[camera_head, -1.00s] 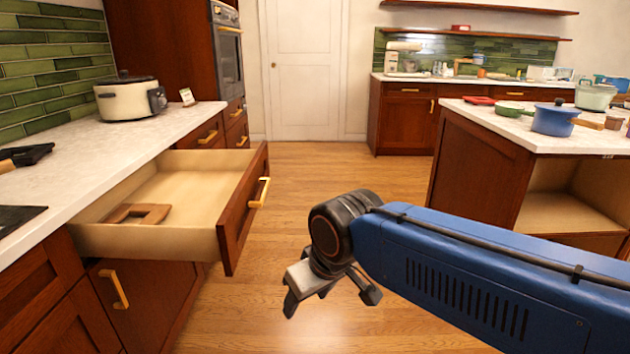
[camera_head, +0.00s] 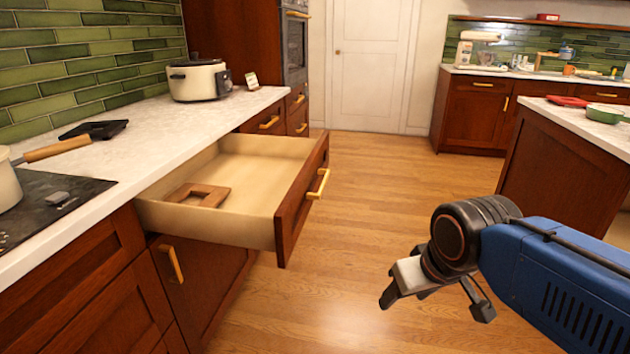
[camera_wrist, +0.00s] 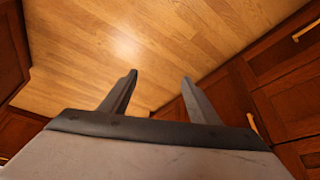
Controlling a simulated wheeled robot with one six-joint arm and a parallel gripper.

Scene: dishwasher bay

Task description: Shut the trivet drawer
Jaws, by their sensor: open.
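The trivet drawer (camera_head: 292,205) stands pulled out from the left counter in the head view, with its pale inside showing. A wooden trivet (camera_head: 211,192) lies in it near the left side. The drawer front has a brass handle (camera_head: 319,184). My gripper (camera_head: 431,300) is to the right of the drawer front, over the floor, apart from it and lower in the picture. In the wrist view my gripper (camera_wrist: 158,88) shows two spread fingers with nothing between them and wood floor beyond.
A counter (camera_head: 185,128) runs along the left, with a slow cooker (camera_head: 196,80), a black tray (camera_head: 94,130) and a pan at the stove. An island (camera_head: 560,165) stands at the right. The wood floor (camera_head: 390,190) between them is clear.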

